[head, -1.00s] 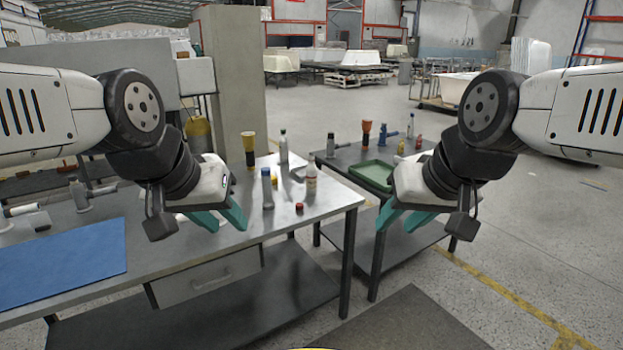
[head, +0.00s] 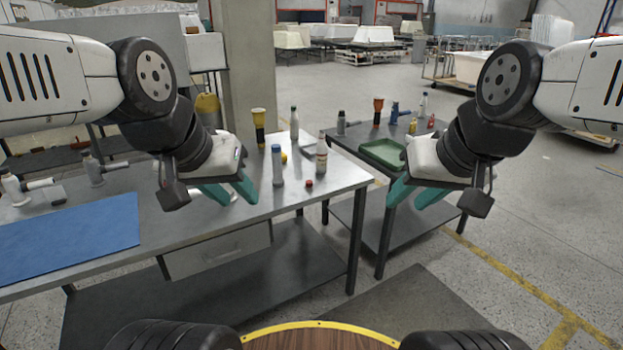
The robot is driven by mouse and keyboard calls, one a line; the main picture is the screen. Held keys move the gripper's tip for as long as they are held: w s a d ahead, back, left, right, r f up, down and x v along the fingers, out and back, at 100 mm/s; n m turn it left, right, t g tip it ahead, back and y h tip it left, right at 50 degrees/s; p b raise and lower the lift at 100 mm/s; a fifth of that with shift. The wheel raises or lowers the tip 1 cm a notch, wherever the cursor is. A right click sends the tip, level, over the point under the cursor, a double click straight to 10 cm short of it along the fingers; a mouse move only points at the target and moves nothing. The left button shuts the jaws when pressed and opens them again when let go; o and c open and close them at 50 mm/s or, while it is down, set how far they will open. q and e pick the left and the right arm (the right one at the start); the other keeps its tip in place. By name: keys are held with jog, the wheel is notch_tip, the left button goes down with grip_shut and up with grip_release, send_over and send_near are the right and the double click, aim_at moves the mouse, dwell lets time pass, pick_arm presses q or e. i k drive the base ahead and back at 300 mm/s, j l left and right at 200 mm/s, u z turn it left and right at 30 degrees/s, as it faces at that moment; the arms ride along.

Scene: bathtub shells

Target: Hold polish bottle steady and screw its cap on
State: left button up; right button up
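A white bottle with a label (head: 321,157), which looks like the polish bottle, stands upright near the right end of the metal workbench (head: 335,186). A small red cap (head: 309,183) lies on the bench just in front of it, apart from the bottle. My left gripper (head: 240,202) is open and empty, its teal fingers to the left of the bottle and cap. My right gripper (head: 405,206) is open and empty to the right of the bottle, past the bench's right edge. The bottle's neck is too small to make out clearly.
A grey-blue bottle (head: 277,165), a yellow-and-black flashlight (head: 258,127) and a green-white bottle (head: 294,123) stand near the polish bottle. A blue mat (head: 70,243) lies at left. A second table holds a green tray (head: 383,153). Open floor lies to the right.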

aim_at(321, 154)
jog(key=i+l, duration=0.15)
jog(key=i, duration=0.25)
jog(key=i+l, duration=0.15)
jog(key=i, duration=0.3)
jog(key=i+l, duration=0.15)
jog(key=i, duration=0.25)
jog(key=z, duration=0.05)
